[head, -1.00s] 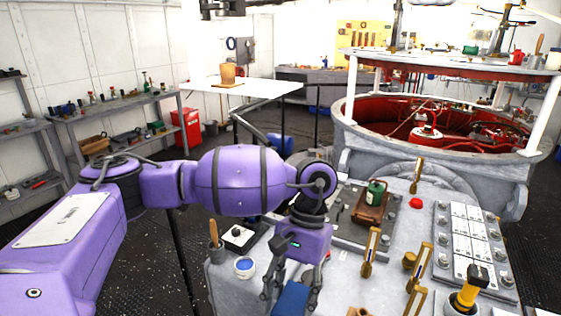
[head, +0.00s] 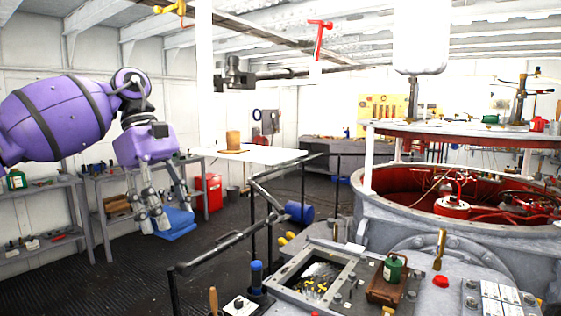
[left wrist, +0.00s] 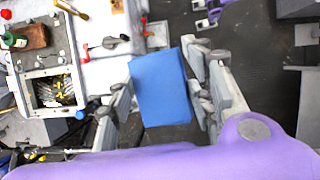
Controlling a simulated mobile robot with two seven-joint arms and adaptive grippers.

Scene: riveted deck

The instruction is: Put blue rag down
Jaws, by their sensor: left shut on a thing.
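A folded blue rag (head: 177,226) hangs at the fingertips of my left gripper (head: 166,208), at the left of the head view. In the left wrist view the blue rag (left wrist: 160,88) lies between the two fingers of my left gripper (left wrist: 165,92), which is shut on it. The rag is held in the air, with dark floor behind it in the head view. My right gripper is in neither view.
A grey machine top bears an open hatch (head: 313,277), a green can (head: 394,268) and a red knob (head: 440,281). A dark railing (head: 225,243) runs left of it. Shelves (head: 45,190) line the left wall. A white table (head: 262,156) stands behind.

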